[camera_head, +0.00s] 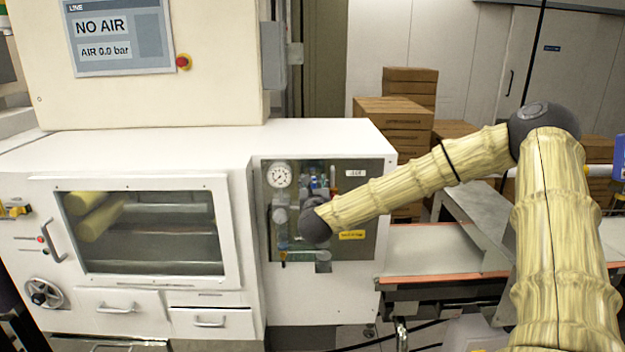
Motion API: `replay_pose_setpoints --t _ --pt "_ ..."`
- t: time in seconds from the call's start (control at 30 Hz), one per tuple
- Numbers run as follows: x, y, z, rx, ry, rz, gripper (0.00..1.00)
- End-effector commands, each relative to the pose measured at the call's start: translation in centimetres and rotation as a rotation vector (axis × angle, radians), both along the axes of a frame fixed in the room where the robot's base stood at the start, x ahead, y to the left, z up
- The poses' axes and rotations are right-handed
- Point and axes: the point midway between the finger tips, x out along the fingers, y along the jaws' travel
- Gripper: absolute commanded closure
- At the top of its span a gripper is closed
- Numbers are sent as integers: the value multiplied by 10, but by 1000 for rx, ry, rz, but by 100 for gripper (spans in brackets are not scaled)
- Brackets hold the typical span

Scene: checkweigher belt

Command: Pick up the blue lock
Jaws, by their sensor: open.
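Small blue parts (314,184) show in the recessed panel (371,240) of the white machine, just above my wrist. One of them may be the blue lock, but they are too small to tell its shape. My arm reaches in from the right and covers the panel's middle.
A belt (430,250) runs right. Cardboard boxes (393,125) stand behind.

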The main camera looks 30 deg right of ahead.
Motion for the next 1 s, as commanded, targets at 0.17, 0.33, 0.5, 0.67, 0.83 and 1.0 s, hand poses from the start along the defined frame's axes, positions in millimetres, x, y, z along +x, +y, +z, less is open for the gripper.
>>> replay_pose_setpoints --t 0.17,0.33,0.5,0.67,0.83,1.0 --pt "5 -3 -1 1 1 1 55" --pt "6 -3 -1 0 0 2 55" --pt "6 -3 -1 0 0 1 82" --pt "5 -3 -1 0 0 1 100" --pt "6 -3 0 -1 -1 1 100" --pt "5 -3 0 0 -1 1 100"
